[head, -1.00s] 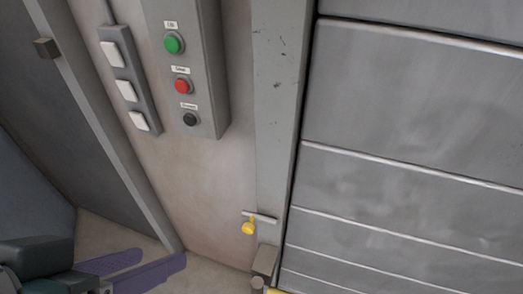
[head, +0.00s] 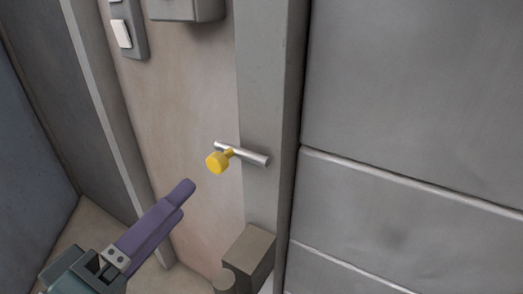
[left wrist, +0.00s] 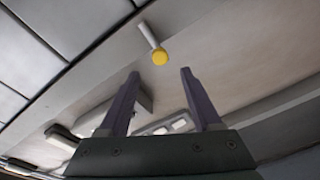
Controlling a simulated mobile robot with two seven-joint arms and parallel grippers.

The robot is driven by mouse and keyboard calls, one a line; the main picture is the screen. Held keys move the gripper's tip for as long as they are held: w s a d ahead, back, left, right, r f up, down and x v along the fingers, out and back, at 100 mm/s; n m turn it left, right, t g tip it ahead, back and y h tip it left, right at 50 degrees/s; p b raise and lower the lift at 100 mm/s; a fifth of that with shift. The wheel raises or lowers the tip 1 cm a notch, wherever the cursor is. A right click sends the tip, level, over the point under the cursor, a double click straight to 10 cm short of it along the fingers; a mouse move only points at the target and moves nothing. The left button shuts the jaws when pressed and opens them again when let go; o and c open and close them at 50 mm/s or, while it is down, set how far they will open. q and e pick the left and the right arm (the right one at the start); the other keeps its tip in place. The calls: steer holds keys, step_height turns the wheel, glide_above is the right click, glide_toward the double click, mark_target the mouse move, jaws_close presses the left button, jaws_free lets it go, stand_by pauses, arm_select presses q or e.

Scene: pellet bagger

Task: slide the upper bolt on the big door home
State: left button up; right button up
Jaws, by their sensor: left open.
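The bolt is a short silver rod (head: 255,157) with a yellow knob (head: 217,162), lying across the left edge of the grey door post (head: 268,85). The big door (head: 410,110) is grey and panelled, right of the post. In the head view the rod's right end stops on the post, short of the door. My left gripper (head: 183,194) is open and empty, below and left of the knob, apart from it. In the left wrist view the knob (left wrist: 159,57) shows just beyond and between the two fingertips (left wrist: 160,76). My right gripper is out of view.
A grey block (head: 247,254) with a round stub juts out low on the post, below the bolt. A control box (head: 186,9) and a strip of white switches (head: 122,32) are on the wall above. The wall around the knob is clear.

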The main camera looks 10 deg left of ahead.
mark_target(214, 167)
arm_select(q)
steer(key=x, duration=1)
steer(key=shift+b, duration=0.35)
steer(key=shift+s, duration=0.1)
steer(key=shift+a, duration=0.1)
jaws_close()
stand_by(0.7)
